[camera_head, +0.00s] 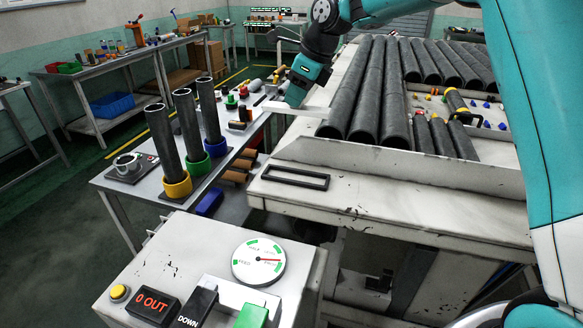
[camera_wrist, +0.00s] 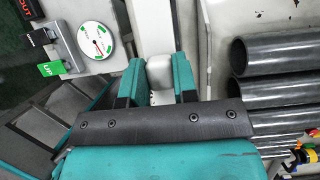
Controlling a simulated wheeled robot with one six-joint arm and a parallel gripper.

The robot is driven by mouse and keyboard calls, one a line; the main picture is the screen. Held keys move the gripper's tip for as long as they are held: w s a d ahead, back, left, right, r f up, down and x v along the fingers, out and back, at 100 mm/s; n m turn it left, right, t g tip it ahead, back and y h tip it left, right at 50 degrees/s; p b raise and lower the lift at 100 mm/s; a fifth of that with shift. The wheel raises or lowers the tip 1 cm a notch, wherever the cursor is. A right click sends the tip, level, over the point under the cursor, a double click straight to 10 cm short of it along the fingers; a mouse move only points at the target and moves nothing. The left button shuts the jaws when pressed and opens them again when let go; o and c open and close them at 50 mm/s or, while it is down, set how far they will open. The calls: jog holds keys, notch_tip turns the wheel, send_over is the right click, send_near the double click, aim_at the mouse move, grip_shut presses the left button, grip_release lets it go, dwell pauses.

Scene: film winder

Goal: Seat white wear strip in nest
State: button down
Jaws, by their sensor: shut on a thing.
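My gripper (camera_head: 294,98) is shut on the white wear strip (camera_head: 302,109), held above the gap between the grey side table and the white machine. In the wrist view, my gripper's two teal fingers (camera_wrist: 160,80) press on either side of a white block-like part of the strip (camera_wrist: 159,72). A pale band runs up the picture beyond the fingers; I cannot tell whether it is all strip. A black rectangular frame, apparently the nest (camera_head: 295,178), lies on the machine's near white ledge. It is nearer the camera than my gripper, and the strip is apart from it.
Dark tubes (camera_head: 370,90) fill the machine bed to the right. Three upright tubes stand in yellow, green and blue cups (camera_head: 176,186) on the side table (camera_head: 120,188). A control box with a dial (camera_head: 259,262) stands in front. The white ledge around the frame is clear.

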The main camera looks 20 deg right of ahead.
notch_tip(320, 180, down, 20)
jog(key=p, duration=0.3)
jog(key=shift+r, duration=0.2)
jog(key=c, duration=0.7)
grip_release()
jog(key=shift+c, duration=0.2)
